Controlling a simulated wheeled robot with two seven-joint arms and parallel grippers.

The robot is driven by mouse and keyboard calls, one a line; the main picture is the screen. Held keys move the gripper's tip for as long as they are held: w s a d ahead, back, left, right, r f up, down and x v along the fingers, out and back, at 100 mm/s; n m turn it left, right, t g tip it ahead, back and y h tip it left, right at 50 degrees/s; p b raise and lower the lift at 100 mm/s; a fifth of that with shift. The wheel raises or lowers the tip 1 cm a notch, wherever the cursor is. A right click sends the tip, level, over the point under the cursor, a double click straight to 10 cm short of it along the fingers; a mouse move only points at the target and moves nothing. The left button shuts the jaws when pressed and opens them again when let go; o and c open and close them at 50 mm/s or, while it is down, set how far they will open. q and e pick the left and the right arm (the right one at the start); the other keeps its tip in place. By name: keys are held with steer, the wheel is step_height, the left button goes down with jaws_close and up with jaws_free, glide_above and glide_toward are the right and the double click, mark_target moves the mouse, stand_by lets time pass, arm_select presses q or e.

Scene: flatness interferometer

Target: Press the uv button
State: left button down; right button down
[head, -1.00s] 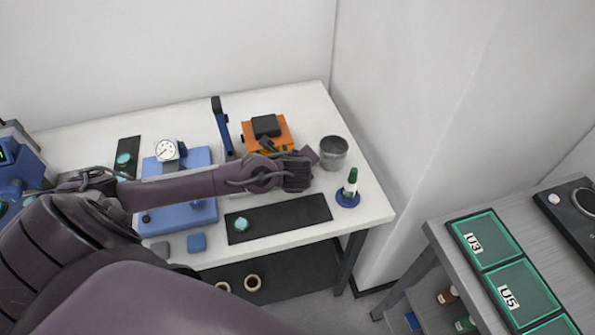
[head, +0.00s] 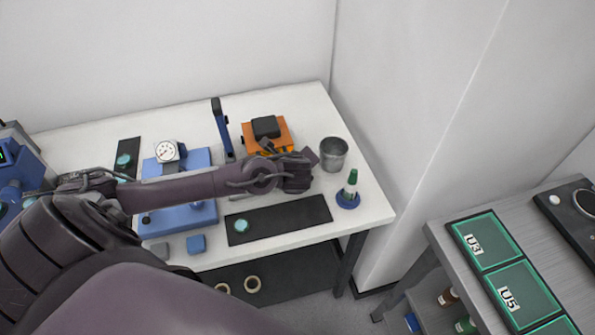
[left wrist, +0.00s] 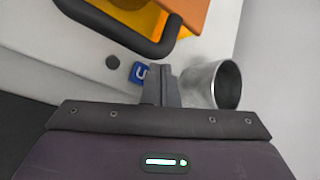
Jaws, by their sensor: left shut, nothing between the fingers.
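The left wrist view shows a blue label (left wrist: 139,73) with a white letter U, partly covered by my left gripper's fingers. Beside it is a small dark round button (left wrist: 112,62); I cannot tell for sure that it is the uv button. Both are on a pale surface in front of an orange and yellow device (left wrist: 185,12) with a dark curved handle (left wrist: 120,30). My left gripper (left wrist: 165,76) is shut and empty, its tips beside the label. In the head view my left gripper (head: 311,157) is near the orange device (head: 279,131); the label and button are hidden there.
A grey metal cup (head: 334,154) stands right of my left gripper, close to the fingers in the wrist view (left wrist: 216,84). A black mat (head: 290,217) lies in front.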

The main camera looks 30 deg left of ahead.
stand_by(0.7)
arm_select(q)
steer(key=shift+f, duration=0.15)
steer(key=shift+f+b, duration=0.3)
steer(key=shift+b, duration=0.1)
steer(key=shift+f+b, duration=0.45)
steer(key=shift+f, duration=0.05)
stand_by(0.4)
steer(key=shift+r, duration=0.1)
steer(key=shift+r+p, duration=0.8)
steer(key=shift+p, duration=0.05)
step_height(320, 180, up, 5)
steer(key=p, duration=0.5)
steer(key=shift+r, duration=0.1)
